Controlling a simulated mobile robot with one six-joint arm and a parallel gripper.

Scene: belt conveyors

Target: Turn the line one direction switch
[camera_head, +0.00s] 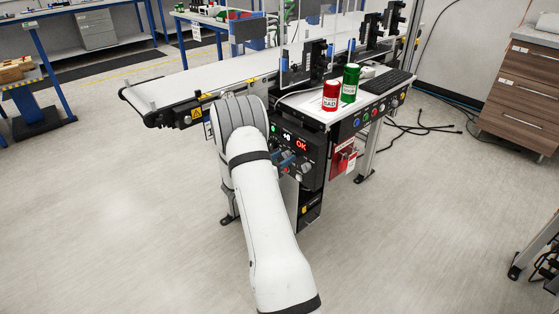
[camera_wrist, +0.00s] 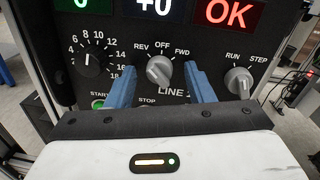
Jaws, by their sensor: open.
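The direction switch (camera_wrist: 159,71) is a grey rotary knob on a black control panel, marked REV, OFF and FWD. The bar of the knob looks slanted, upper left to lower right; I cannot tell for sure which mark it points to. My gripper (camera_wrist: 160,69) is open, with one blue finger to the left of the knob and one to the right, both apart from it. The word LINE shows below the knob; its number is hidden by the right finger. In the head view, my arm reaches the control panel (camera_head: 312,150) and hides part of its left side.
A numbered speed dial (camera_wrist: 91,59) is left of the switch, and a RUN/STEP knob (camera_wrist: 238,81) is right. A green START button (camera_wrist: 99,103) lies below. Red (camera_head: 330,96) and green (camera_head: 350,83) cans stand on the shelf above. The conveyor belt (camera_head: 200,80) runs behind.

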